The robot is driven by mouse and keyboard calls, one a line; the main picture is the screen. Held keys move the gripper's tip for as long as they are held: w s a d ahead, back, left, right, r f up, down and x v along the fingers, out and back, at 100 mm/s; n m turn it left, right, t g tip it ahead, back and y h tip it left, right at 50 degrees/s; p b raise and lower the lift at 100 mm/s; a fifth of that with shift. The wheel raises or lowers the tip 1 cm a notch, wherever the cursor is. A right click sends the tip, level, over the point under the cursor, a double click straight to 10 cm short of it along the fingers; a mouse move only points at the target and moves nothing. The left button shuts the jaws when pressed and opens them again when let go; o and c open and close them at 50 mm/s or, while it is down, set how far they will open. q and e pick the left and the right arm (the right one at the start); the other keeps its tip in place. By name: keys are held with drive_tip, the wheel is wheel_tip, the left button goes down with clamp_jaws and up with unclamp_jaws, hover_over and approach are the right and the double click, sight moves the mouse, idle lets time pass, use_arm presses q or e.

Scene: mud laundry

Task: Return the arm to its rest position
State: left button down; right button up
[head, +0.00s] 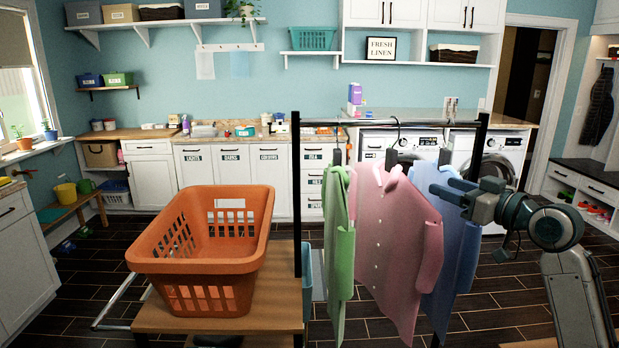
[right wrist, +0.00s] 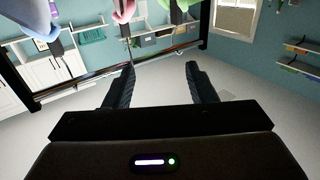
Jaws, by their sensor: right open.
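My right gripper (head: 455,191) is raised at the right of the head view, in front of the blue shirt (head: 447,270). Its fingers point left toward the hanging shirts. In the right wrist view the two fingers of my right gripper (right wrist: 160,85) are apart with nothing between them. A pink shirt (head: 388,240) hangs left of it on a hanger, and a green shirt (head: 340,250) hangs further left. In the head view I cannot tell whether the gripper touches the blue shirt. My left gripper is not in view.
A black garment rack (head: 297,190) holds the shirts. An orange laundry basket (head: 205,270) stands on a wooden table (head: 262,318) at the left. White washing machines (head: 400,146) and cabinets stand along the back wall. Dark floor shows between.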

drive_tip(key=s+a+f+m+g+h, duration=0.15)
drive_tip(key=s+f, duration=0.25)
drive_tip(key=f, duration=0.6)
drive_tip(key=s+a+f+g+h, duration=0.15)
drive_tip(key=s+f, duration=0.25)
drive_tip(key=f, duration=0.6)
drive_tip(key=s+a+f+m+g+h, duration=0.15)
drive_tip(key=s+f, duration=0.25)
drive_tip(key=f, duration=0.6)
drive_tip(key=s+d+f+m+g+h, duration=0.15)
drive_tip(key=s+f, duration=0.35)
drive_tip(key=s, duration=0.5)
drive_tip(key=s+f+g+h, duration=0.3)
drive_tip(key=s+f, duration=0.2)
drive_tip(key=s, duration=0.5)
drive_tip(key=s+d+f+m+g+h, duration=0.1)
drive_tip(key=s+f+g+h, duration=0.1)
drive_tip(key=s+f, duration=0.6)
drive_tip(key=s+d+f+g, duration=0.1)
drive_tip(key=d+f, duration=0.1)
drive_tip(key=f, duration=1.2)
drive_tip(key=s+d+f+g, duration=0.1)
drive_tip(key=f, duration=1.3)
drive_tip(key=s+d+f, duration=0.1)
drive_tip(key=s+f, duration=1.8)
drive_tip(key=shift+d+f+m+g, duration=0.2)
drive_tip(key=shift+d+m+g, duration=0.1)
drive_tip(key=shift+m+g, duration=0.1)
